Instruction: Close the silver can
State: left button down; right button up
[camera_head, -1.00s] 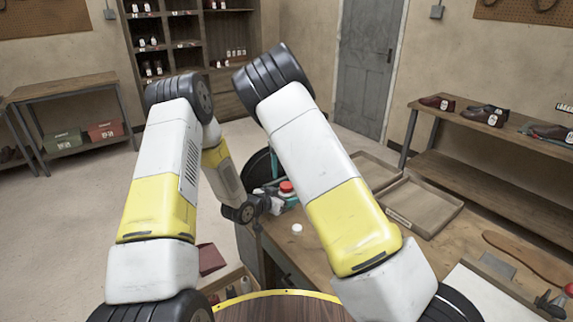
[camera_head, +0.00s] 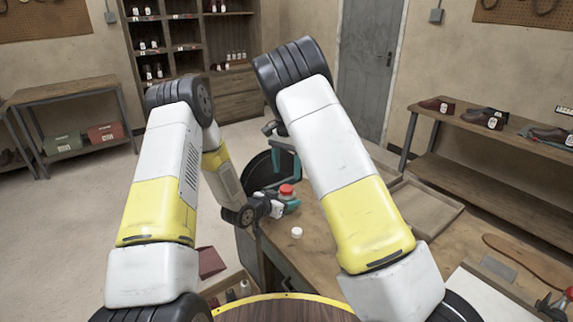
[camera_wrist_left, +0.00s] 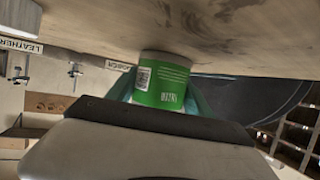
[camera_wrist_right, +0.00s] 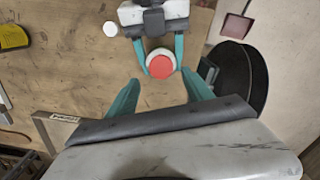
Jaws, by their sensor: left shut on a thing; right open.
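A can with a green label (camera_wrist_left: 160,86) and a grey end is between the teal fingers of my left gripper (camera_wrist_left: 158,92) in the left wrist view. Its round red top (camera_wrist_right: 161,66), ringed in white, shows in the right wrist view. I cannot tell whether the red part is a lid or an opening. The red top also shows in the head view (camera_head: 287,190). My left gripper is shut on this can at the bench edge. My right gripper (camera_wrist_right: 161,88) is open and empty, above and beside the can. A small white disc (camera_head: 297,232) lies on the bench nearby.
The wooden bench (camera_head: 325,255) has a shallow tray (camera_head: 425,208) and a brown sole (camera_head: 525,258) to the right. A black round thing (camera_wrist_right: 240,78) stands beside the bench. A yellow item (camera_wrist_right: 13,37) lies farther off. Bench space around the white disc is clear.

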aim_at(287, 188)
jog(key=n, duration=0.5)
jog(key=shift+r, duration=0.2)
jog(key=n, duration=0.4)
jog(key=shift+r+n, duration=0.2)
jog(key=shift+n, duration=0.1)
jog(key=n, duration=0.4)
jog(key=shift+w+r, duration=0.1)
jog(key=shift+r, duration=0.05)
jog(key=n, duration=0.4)
jog(key=shift+r+n, duration=0.2)
jog(key=shift+n, duration=0.1)
jog(key=shift+f, duration=0.1)
jog(key=shift+f, duration=3.9)
